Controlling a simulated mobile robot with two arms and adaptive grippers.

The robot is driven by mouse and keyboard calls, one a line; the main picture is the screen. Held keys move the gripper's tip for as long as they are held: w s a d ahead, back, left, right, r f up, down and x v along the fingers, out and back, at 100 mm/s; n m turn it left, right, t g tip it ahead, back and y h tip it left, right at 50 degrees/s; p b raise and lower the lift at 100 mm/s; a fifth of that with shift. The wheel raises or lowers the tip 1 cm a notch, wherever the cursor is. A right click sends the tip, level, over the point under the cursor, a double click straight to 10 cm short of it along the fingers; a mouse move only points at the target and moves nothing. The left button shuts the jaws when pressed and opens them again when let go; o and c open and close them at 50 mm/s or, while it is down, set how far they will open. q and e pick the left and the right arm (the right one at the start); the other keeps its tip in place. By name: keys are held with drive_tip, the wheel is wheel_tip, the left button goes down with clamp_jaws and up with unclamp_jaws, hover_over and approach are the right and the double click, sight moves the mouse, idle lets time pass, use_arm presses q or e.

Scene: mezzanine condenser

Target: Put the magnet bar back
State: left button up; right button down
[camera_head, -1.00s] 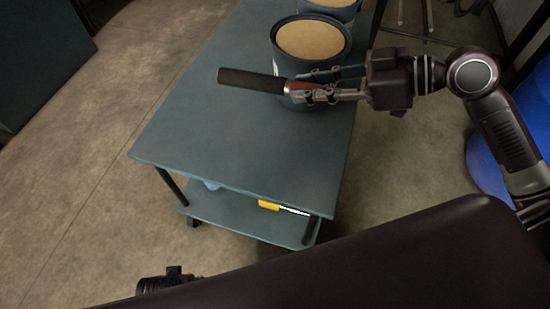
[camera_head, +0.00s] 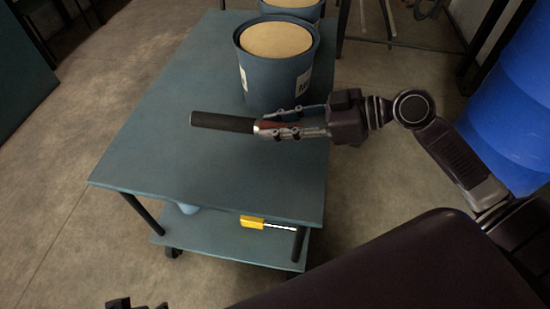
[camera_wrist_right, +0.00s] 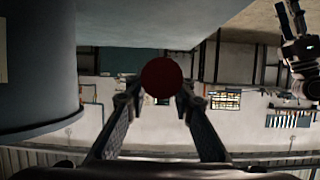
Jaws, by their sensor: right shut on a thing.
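The magnet bar has a black grip (camera_head: 222,122) and a red end, which faces the camera as a red disc (camera_wrist_right: 162,77) in the right wrist view. My right gripper (camera_head: 268,131) is shut on the bar near its red end. It holds the bar roughly level over the blue-grey cart top (camera_head: 150,165), in front of a blue tub. The bar's height above the top is hard to tell. A small dark part at the bottom edge of the head view (camera_head: 135,304) may be my left gripper; its fingers do not show clearly.
The blue tub (camera_head: 270,80) with a tan top stands on the cart, close behind my right gripper, with another tub behind it. A yellow object (camera_head: 252,222) lies on the lower shelf. A blue barrel (camera_head: 510,105) stands at right. The cart's left side is clear.

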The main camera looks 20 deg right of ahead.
hover_over(276, 164)
wheel_tip(276, 164, down, 5)
drive_tip(key=shift+w+r+b, duration=0.1)
drive_tip(key=shift+b, duration=0.3)
wheel_tip(276, 164, down, 3)
drive_tip(key=shift+b, duration=0.5)
wheel_tip(276, 164, down, 2)
drive_tip(key=shift+f, duration=0.15)
use_arm(q)
drive_tip(key=w, duration=0.1)
drive_tip(key=w+d+t, duration=0.1)
drive_tip(key=w, duration=0.1)
drive_tip(key=w+t, duration=0.1)
drive_tip(key=w, duration=0.1)
drive_tip(key=shift+w+d+f+h, duration=0.15)
drive_tip(key=shift+d+f+h, duration=0.15)
drive_tip(key=shift+w+t, duration=0.1)
drive_tip(key=shift+t, duration=0.2)
use_arm(e)
drive_tip(key=shift+f, duration=0.1)
use_arm(q)
drive_tip(key=shift+w+d+r+b, duration=0.1)
drive_tip(key=shift+w+r+b, duration=0.05)
drive_tip(key=shift+w+b, duration=0.15)
